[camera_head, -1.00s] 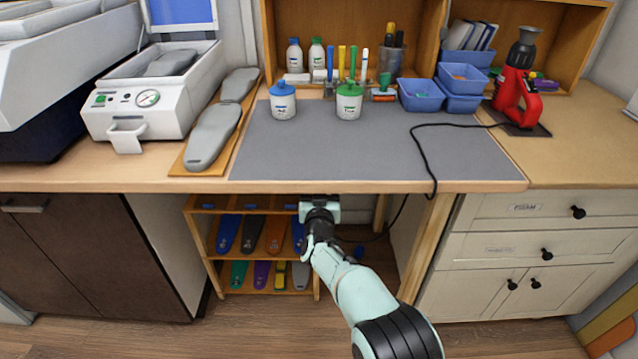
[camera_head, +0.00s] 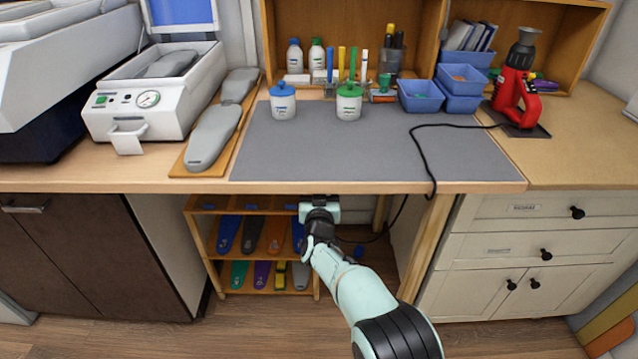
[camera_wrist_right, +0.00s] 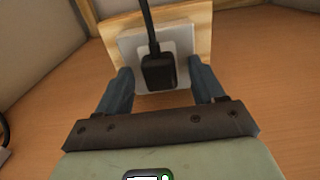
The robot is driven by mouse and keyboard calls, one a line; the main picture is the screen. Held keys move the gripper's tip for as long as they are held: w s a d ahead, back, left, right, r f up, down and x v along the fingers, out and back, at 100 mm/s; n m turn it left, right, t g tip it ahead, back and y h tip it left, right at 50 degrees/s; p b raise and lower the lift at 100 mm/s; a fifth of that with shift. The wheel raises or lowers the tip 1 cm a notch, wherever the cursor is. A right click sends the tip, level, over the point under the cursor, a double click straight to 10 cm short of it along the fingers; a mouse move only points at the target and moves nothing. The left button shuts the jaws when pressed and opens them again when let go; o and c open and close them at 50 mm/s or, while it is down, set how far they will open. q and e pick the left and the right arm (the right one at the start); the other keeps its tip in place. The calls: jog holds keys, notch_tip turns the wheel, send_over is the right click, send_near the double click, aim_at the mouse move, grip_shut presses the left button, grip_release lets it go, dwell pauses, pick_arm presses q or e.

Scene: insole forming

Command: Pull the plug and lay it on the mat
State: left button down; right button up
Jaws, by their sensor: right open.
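The black plug (camera_wrist_right: 158,72) sits in a light grey socket plate (camera_wrist_right: 180,45) on a wooden board in the right wrist view. Its black cord (camera_wrist_right: 148,25) rises from it. My right gripper (camera_wrist_right: 160,82) is open, with one finger on each side of the plug and visible gaps between. In the head view my right arm reaches under the table and the gripper (camera_head: 320,205) is at the table's front edge, its fingertips hidden. The grey mat (camera_head: 380,150) lies on the tabletop, with the cord crossing its right part. My left gripper is not in view.
A blue-lidded jar (camera_head: 283,103) and a green-lidded jar (camera_head: 349,103) stand at the mat's back. A red tool (camera_head: 513,90) stands at the right, joined to the cord. A rack of insoles (camera_head: 213,245) is under the table. The mat's front is clear.

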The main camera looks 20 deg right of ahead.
dwell(0.4)
grip_shut()
jog(key=shift+p+v, duration=1.7)
jog(key=shift+v, duration=1.25)
jog(key=p+v, duration=0.4)
jog(key=v, duration=0.9)
jog(key=shift+r, duration=0.1)
